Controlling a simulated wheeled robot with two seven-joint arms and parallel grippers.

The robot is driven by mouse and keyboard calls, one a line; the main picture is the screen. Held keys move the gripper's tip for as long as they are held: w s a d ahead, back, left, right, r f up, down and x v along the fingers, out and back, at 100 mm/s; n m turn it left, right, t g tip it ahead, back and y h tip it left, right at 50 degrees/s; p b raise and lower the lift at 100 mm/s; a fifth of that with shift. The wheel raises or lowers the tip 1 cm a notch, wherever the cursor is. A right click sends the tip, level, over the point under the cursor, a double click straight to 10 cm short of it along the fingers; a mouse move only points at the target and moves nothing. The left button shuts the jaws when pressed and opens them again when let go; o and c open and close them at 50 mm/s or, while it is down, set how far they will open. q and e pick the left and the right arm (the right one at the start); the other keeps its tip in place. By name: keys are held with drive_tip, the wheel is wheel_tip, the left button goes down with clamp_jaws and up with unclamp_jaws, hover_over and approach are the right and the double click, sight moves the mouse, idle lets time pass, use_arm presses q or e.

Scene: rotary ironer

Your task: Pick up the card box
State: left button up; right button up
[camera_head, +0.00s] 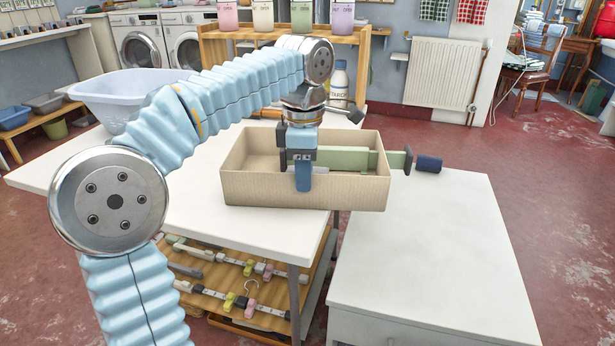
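The card box (265,190) is an open-topped beige carton in the middle of the view. It appears over the right end of the white table, and its right part reaches past the table's edge. My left gripper (303,176) comes down from above at the box's front wall. A blue finger overlaps the front rim and the outer face. The other finger is hidden, so I cannot tell whether it grips the wall. A green bar (350,158) shows in or behind the box, with a dark end piece at its right. My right gripper is out of view.
The white table (250,232) holds a pale blue basin (130,97) at the left and a white bottle (339,84) behind the box.

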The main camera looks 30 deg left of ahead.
use_arm(q)
wheel_tip(320, 180, down, 2)
drive_tip(key=shift+c, duration=0.5)
clamp_jaws()
drive_tip(key=shift+r, duration=0.15)
